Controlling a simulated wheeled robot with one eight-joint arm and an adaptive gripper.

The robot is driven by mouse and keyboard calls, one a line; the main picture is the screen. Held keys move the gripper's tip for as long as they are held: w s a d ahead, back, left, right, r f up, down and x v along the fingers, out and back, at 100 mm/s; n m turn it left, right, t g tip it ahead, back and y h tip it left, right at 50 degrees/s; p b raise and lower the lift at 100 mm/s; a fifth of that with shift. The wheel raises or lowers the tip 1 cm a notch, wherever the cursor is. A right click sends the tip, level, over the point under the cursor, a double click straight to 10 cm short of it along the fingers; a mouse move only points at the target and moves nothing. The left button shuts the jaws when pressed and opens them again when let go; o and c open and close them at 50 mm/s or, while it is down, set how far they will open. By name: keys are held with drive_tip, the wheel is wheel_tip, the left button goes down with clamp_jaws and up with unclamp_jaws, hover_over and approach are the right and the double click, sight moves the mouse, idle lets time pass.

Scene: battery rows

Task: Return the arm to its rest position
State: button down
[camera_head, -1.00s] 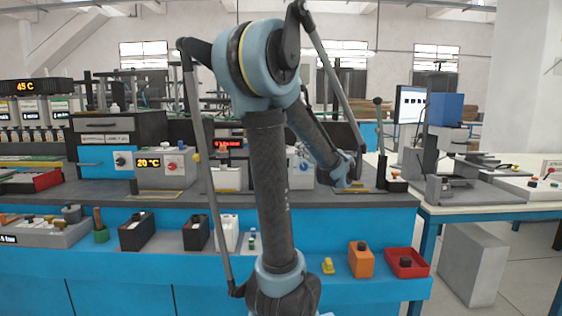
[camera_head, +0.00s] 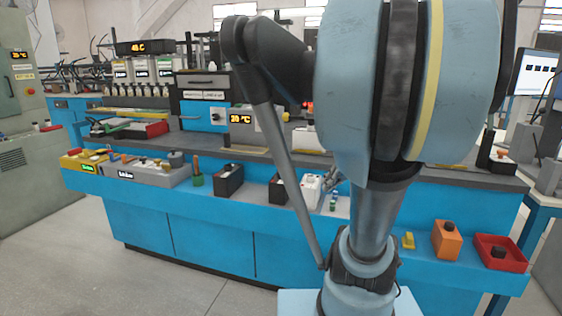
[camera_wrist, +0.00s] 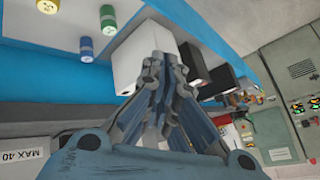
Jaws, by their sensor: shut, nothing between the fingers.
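My arm (camera_head: 410,90) fills the middle and right of the head view, folded up with its large light-blue joint close to the camera. My gripper (camera_wrist: 164,68) shows in the wrist view with its fingers together and nothing between them. In that view a white box (camera_wrist: 128,60) is behind the fingertips; I cannot tell how far off it is. In the head view most of the gripper is hidden behind the arm.
A blue workbench (camera_head: 190,222) spans the head view. On its front ledge are a black box (camera_head: 229,181), an orange box (camera_head: 446,240) and a red tray (camera_head: 514,252). A green cabinet (camera_head: 18,85) stands at far left. Grey floor (camera_head: 70,270) at lower left is clear.

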drive_tip(key=s+d+f+m+g+h, duration=0.2)
drive_tip(key=s+f+h, duration=0.3)
drive_tip(key=s+f, duration=0.4)
drive_tip(key=s+d+g, duration=0.1)
drive_tip(key=s, duration=0.3)
drive_tip(key=shift+s+f+h, duration=0.2)
drive_tip(key=shift+s+h, duration=0.1)
drive_tip(key=shift+w+f, duration=0.2)
drive_tip(key=shift+w, duration=0.25)
